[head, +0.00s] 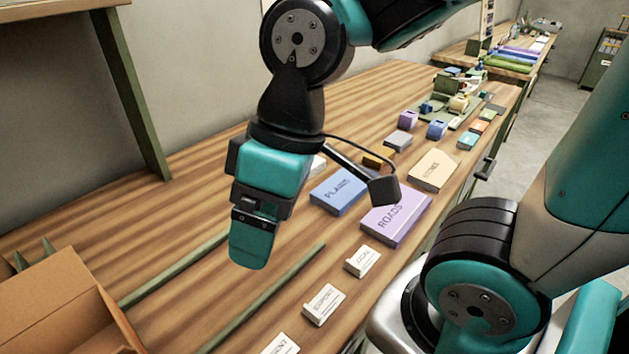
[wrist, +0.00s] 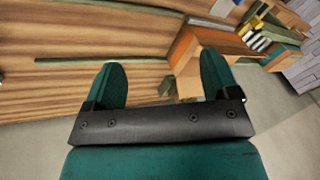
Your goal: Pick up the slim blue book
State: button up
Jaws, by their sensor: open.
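A blue book (head: 340,192) with dark lettering lies flat on the wooden table in the head view, right of my gripper. Its upper left part is close behind my arm. My gripper (head: 252,248) hangs over the table, left of and nearer than the blue book. In the wrist view my gripper (wrist: 163,80) shows two green fingers spread apart with nothing held between them. I cannot make out the blue book in the wrist view.
A purple book (head: 396,218) lies right of the blue one, and a tan book (head: 433,170) lies beyond. White label blocks (head: 324,304) line the front edge. Green strips (head: 268,292) run along the wooden table (head: 215,185). A cardboard box (head: 60,310) stands at lower left.

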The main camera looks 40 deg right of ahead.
jog(key=shift+o, duration=1.3)
jog(key=w+d+n, duration=0.2)
jog(key=w+d, duration=0.1)
jog(key=w, duration=0.3)
jog(key=shift+d+r+h+p, duration=0.2)
jog(key=shift+d+h+p, duration=0.15)
jog(key=shift+h, duration=0.05)
jog(key=n+h+p, duration=0.2)
jog(key=n+h, duration=0.1)
jog(key=n, duration=0.7)
send_over(346, 183)
notch_tip(346, 183, down, 3)
notch_tip(346, 183, down, 10)
jog(key=shift+s+f+p, duration=0.1)
jog(key=shift+s+p, duration=0.05)
jog(key=shift+p, duration=0.25)
jog(key=shift+f+p, duration=0.5)
jog(key=shift+f, duration=2.6)
jog(key=shift+c, duration=0.2)
jog(key=c, duration=0.7)
